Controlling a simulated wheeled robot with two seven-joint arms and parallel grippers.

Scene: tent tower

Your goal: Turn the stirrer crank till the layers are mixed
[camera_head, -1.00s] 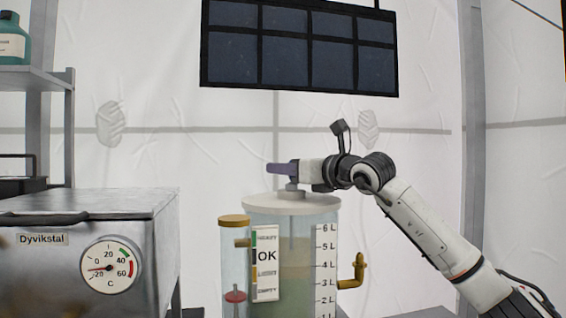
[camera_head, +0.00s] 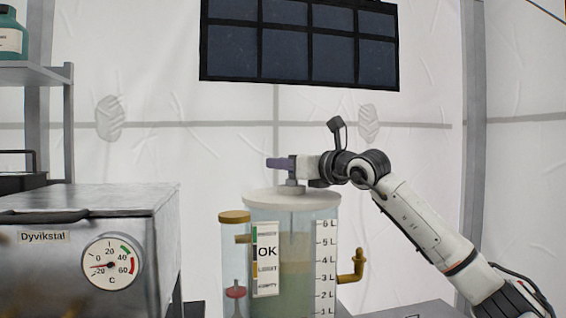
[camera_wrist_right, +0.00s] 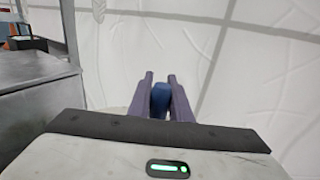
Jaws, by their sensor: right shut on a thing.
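A clear tank (camera_head: 325,285) with a white lid (camera_head: 300,199) stands in the middle of the head view. Its liquid shows a tan upper band (camera_head: 295,268) over a greenish part (camera_head: 295,300); the boundary is soft. My right gripper (camera_head: 280,163) is just above the lid. In the right wrist view, its purple fingers are shut on a blue crank handle (camera_wrist_right: 160,100). The rest of the crank is mostly hidden by the gripper in the head view. My left gripper is out of view.
A side tube (camera_head: 233,265) with a red float and a gauge reading OK (camera_head: 267,252) is on the tank's left. A brass tap (camera_head: 352,268) sticks out on its right. A metal box (camera_head: 75,260) with a dial stands left. A dark panel (camera_head: 300,45) hangs above.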

